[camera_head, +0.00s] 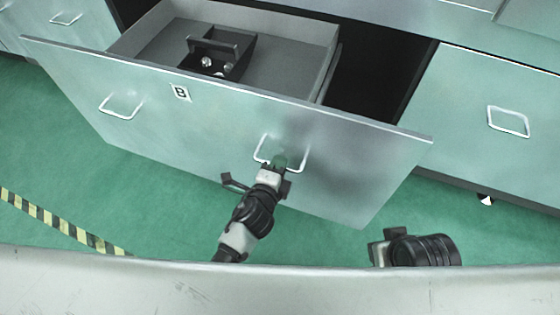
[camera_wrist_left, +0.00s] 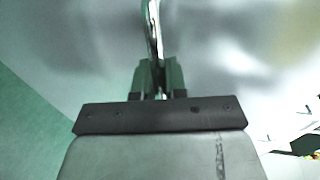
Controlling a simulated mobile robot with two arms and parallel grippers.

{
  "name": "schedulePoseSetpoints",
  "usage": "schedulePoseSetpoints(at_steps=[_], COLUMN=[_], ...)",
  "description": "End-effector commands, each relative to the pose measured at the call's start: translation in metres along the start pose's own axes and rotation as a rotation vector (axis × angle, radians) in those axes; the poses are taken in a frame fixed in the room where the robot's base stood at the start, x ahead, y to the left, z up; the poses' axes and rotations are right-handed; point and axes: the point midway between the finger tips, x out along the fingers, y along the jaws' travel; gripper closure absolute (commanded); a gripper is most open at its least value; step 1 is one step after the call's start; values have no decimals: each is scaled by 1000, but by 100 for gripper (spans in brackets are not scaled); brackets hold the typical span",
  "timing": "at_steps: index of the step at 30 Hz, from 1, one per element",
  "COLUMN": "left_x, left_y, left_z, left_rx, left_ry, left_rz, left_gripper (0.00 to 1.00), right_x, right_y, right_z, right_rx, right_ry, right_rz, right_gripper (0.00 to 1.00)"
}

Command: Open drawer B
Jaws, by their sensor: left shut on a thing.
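Drawer B (camera_head: 215,125) stands pulled well out of the cabinet in the head view, with its "B" label (camera_head: 181,93) on the front. The front carries two wire handles, a left one (camera_head: 120,106) and a right one (camera_head: 296,168). My left gripper (camera_head: 279,162) is shut on the right handle. In the left wrist view the handle bar (camera_wrist_left: 154,40) runs between the fingers (camera_wrist_left: 158,76). My right gripper (camera_head: 378,248) shows at the bottom, apart from the drawer. Its fingers are not clear enough to judge.
A dark open-topped box (camera_head: 215,52) with small shiny parts sits inside the drawer. A closed drawer with a handle (camera_head: 508,121) is at the right. Green floor (camera_head: 150,185) is clear in front, with a yellow-black stripe (camera_head: 62,222) at the left.

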Motion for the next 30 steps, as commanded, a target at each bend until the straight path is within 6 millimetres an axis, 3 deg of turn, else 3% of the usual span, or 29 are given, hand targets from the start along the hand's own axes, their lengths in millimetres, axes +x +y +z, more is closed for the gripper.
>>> schedulePoseSetpoints(at_steps=[14, 15, 19, 30], left_x=[-2, -2, -2, -10], left_y=[1, 1, 1, 0], left_z=[1, 1, 0, 0], left_rx=[1, 1, 1, 0], left_ry=[-1, -1, -1, 0], left_rz=[1, 1, 0, 0], left_gripper=[100, 81, 64, 64], right_x=[0, 0, 0, -2], right_y=[0, 0, 0, 0], right_z=[0, 0, 0, -1], right_rx=[0, 0, 0, 0], right_ry=[1, 1, 1, 1], right_rz=[0, 0, 0, 0], right_gripper=[60, 60, 60, 60])
